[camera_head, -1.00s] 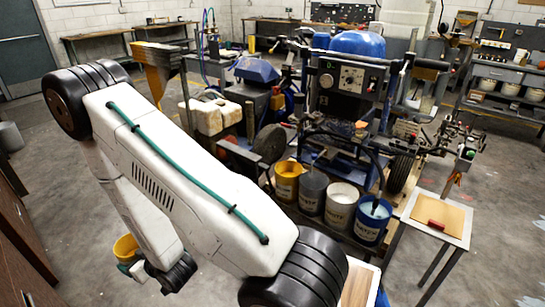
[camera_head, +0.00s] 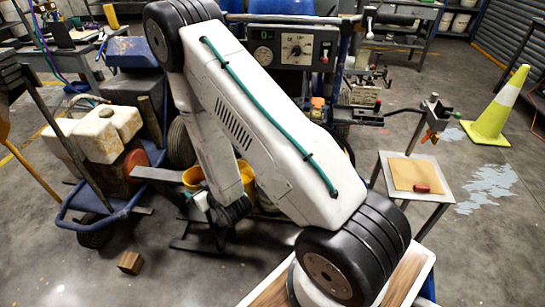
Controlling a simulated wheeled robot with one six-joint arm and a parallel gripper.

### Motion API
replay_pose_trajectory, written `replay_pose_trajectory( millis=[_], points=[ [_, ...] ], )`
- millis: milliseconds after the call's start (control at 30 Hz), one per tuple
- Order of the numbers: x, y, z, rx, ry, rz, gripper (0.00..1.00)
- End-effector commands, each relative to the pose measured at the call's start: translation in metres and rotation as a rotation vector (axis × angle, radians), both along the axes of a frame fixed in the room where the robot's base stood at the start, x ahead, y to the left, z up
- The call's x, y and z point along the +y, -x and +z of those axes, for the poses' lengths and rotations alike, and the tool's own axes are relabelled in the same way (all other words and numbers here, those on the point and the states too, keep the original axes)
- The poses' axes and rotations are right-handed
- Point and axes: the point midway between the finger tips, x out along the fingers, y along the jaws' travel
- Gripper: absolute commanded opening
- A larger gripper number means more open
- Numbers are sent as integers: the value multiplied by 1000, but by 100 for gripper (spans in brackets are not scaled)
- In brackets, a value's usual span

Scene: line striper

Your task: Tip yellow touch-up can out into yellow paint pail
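The yellow touch-up can (camera_head: 193,177) is at the left end of my gripper (camera_head: 203,198), left of the arm. My gripper seems shut on it, though the fingers are small and partly hidden. The can is held off the floor; its tilt and contents are hard to tell. The yellow paint pail (camera_head: 248,180) shows only in part behind my forearm, just right of the can. Its rim is mostly hidden, and I cannot tell the exact gap between can and pail.
A blue cart with cream jugs (camera_head: 103,138) stands left, close to the gripper. The striper's control box (camera_head: 292,48) is behind the arm. A small table with a tan board (camera_head: 414,174) and a yellow cone (camera_head: 492,118) stand right. A wooden block (camera_head: 130,262) lies on the floor.

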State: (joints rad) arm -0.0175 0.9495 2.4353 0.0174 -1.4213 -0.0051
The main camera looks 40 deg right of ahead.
Motion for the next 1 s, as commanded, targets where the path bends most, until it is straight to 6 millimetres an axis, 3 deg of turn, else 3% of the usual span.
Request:
replay_pose_trajectory(
  millis=[167, 400, 533, 700, 1000],
  points=[
    [-51, -28, -29, 2, 60, -130, 43],
    [-169, -61, -91, 33, 171, -423, 43],
    [-215, -65, -118, 56, 209, -544, 43],
    [-244, -66, -135, 73, 230, -624, 43],
    [-252, -64, -140, 129, 396, -632, 43]
  ],
)
